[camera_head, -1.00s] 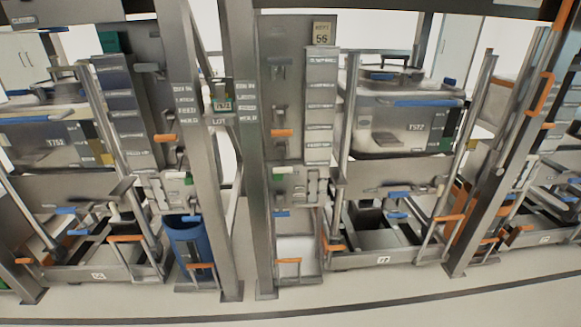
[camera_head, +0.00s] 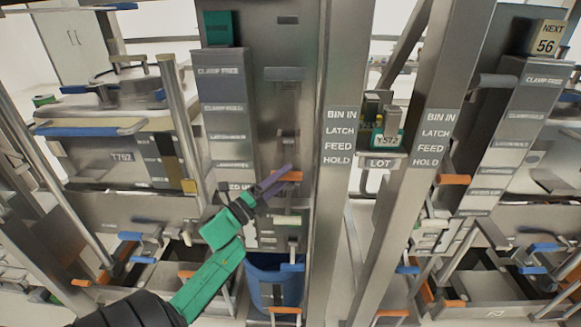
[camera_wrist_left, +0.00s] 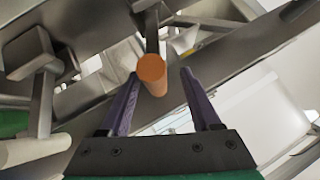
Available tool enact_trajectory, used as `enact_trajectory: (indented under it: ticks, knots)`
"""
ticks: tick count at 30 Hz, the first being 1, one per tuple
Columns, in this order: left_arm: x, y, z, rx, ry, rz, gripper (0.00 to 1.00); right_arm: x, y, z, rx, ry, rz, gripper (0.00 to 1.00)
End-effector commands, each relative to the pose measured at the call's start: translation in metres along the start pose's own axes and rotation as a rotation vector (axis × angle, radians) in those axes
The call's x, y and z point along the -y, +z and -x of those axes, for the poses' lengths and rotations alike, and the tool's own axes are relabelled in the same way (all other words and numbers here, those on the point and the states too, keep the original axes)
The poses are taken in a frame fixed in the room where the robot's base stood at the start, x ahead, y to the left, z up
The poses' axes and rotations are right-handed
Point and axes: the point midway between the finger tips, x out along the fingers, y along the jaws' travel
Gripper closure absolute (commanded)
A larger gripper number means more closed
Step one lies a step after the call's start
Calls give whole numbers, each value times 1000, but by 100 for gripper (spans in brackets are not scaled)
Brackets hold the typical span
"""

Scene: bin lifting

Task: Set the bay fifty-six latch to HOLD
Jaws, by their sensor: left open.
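The left latch lever with an orange end (camera_head: 291,176) is on the grey panel left of the post labelled BIN IN, LATCH, FEED, HOLD (camera_head: 337,136). Its end sits a little below the HOLD line in the head view. My left gripper (camera_head: 279,180), green with purple fingers, is at this lever. In the left wrist view the orange end (camera_wrist_left: 152,74) lies between the open fingers (camera_wrist_left: 157,78), with gaps visible at both sides. A sign reading NEXT 56 (camera_head: 548,40) is on the right panel, which has another orange-ended lever (camera_head: 453,180). My right gripper is out of view.
Two upright posts (camera_head: 400,200) stand between the panels. A small LOT holder (camera_head: 380,160) with a green tag reading Y572 is between them. A blue bin (camera_head: 272,283) stands below the left lever. Carts with blue and orange handles flank the panels.

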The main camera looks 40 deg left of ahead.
Motion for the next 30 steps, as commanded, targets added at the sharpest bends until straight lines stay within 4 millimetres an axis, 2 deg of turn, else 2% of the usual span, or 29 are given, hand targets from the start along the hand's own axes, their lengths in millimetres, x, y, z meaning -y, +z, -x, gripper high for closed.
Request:
enact_trajectory:
  ticks: [1, 5, 13, 18, 30]
  knots:
    - [2, 2, -11, 2, -2, 1, 36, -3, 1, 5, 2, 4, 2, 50]
    - [0, 1, -25, 1, 0, 1, 36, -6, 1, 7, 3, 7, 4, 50]
    - [-1, 0, -27, 1, 2, 2, 36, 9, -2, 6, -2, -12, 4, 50]
    - [-1, 0, -27, 1, 2, 2, 100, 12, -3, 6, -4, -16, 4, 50]
    - [-2, 1, -26, 3, 3, 3, 100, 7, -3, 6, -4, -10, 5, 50]
